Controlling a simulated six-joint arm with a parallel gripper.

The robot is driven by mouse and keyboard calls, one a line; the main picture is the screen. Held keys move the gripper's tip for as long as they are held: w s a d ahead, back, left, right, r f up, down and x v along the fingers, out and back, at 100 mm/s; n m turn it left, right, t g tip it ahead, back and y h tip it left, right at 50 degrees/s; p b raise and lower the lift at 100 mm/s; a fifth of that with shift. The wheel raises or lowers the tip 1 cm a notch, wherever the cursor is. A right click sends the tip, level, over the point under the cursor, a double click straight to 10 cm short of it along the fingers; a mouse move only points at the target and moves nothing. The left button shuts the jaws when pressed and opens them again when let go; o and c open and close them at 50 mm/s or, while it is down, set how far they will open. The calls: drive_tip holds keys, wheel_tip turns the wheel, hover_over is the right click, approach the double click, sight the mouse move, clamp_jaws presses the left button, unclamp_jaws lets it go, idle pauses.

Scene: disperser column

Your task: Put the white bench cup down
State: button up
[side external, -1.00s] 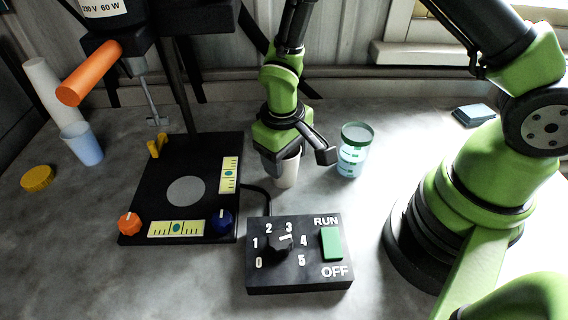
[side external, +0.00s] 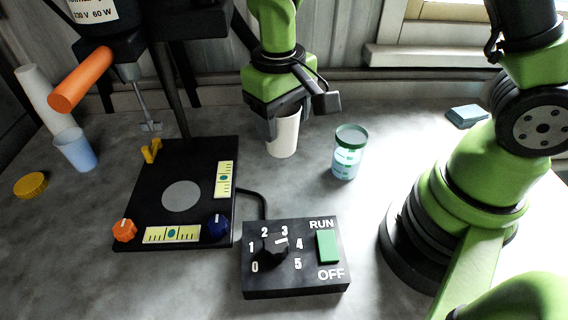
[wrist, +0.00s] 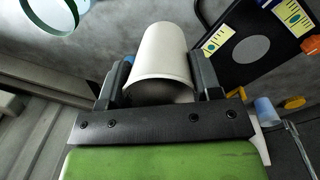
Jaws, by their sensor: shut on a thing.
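The white bench cup (side external: 285,138) is between the fingers of my gripper (side external: 284,122), behind the control box and right of the disperser base. My gripper is shut on it. In the wrist view the cup (wrist: 163,52) sits between the two dark fingers of my gripper (wrist: 160,82). The cup looks roughly upright in the side view. Its upper part is partly hidden by the gripper, and I cannot tell whether its bottom touches the bench.
The black disperser base (side external: 150,215) and the control box (side external: 295,285) are left and in front. A light blue cup (side external: 77,150), a white cup stack (side external: 42,95) and a yellow lid (side external: 31,185) are far left.

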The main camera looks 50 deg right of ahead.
drive_tip(key=shift+s+a+r+m, duration=0.1)
drive_tip(key=shift+s+a+m, duration=0.05)
drive_tip(key=shift+s+m, duration=0.35)
drive_tip(key=shift+s+a+r+m, duration=0.15)
drive_tip(key=shift+s+m, duration=0.2)
drive_tip(key=shift+m, duration=0.25)
drive_tip(key=shift+s+f+m, duration=0.25)
drive_tip(key=shift+f+m, duration=0.05)
drive_tip(key=shift+f, duration=0.1)
wheel_tip(320, 180, down, 9)
drive_tip(key=shift+a+f, duration=0.1)
drive_tip(key=shift+f, duration=0.1)
drive_tip(key=shift+f, duration=0.15)
drive_tip(key=o, duration=1)
drive_tip(key=shift+o, duration=0.2)
